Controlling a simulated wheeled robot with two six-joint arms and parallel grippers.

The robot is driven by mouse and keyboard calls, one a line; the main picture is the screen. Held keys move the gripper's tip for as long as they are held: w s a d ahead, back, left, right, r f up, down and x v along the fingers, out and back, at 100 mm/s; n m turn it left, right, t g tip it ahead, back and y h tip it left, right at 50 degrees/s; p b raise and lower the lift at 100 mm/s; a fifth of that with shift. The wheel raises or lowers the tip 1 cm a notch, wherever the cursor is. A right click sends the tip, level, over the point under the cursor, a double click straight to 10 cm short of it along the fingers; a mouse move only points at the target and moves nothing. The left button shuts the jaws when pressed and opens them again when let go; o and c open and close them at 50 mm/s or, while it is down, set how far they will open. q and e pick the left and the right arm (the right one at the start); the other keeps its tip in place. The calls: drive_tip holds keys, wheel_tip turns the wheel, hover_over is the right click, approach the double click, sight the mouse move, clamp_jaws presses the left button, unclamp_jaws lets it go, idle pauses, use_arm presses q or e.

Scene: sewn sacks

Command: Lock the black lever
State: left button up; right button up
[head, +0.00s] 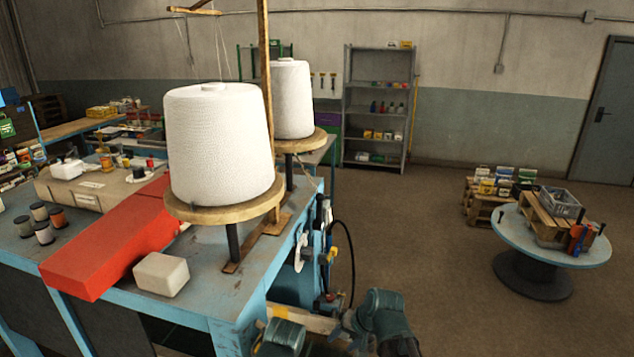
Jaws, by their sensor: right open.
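A blue workbench (215,290) carries a red machine body (115,240) and two large white thread cones (218,140) on round wooden plates. At the bench's right end is a cluster of blue and metal parts (326,262). A slim dark upright part (320,213) there may be the black lever; it is too small to tell its position. My right gripper (347,326) is at the bottom centre, below and a little right of this cluster, open, apart from the dark part. Its fingertips are hard to make out. My left gripper cannot be made out.
A pale block (161,274) and several small spools (43,225) lie on the bench. A black cable (350,262) loops beside its right end. A round table (545,248) with crates stands at the right. The floor between is clear.

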drive_tip(key=w+a+r+m+t+y, duration=0.3)
drive_tip(key=w+a+r+m, duration=0.15)
drive_tip(key=w, duration=0.35)
drive_tip(key=m+t+y, duration=0.1)
drive_tip(key=m+t, duration=0.6)
drive_tip(key=m, duration=0.7)
approach(319, 212)
drive_tip(key=s+a+f, duration=0.2)
drive_tip(key=s+a, duration=0.3)
drive_tip(key=s, duration=0.2)
drive_tip(key=w+d+r+m+t+h, duration=0.2)
drive_tip(key=w+m, duration=0.3)
drive_tip(key=m, duration=0.4)
drive_tip(key=shift+d+r+t, duration=0.8)
drive_tip(key=shift+d+r, duration=0.05)
drive_tip(key=x, duration=1.3)
drive_tip(key=shift+w+a, duration=0.1)
drive_tip(key=shift+w, duration=0.3)
drive_tip(key=shift+s, duration=0.1)
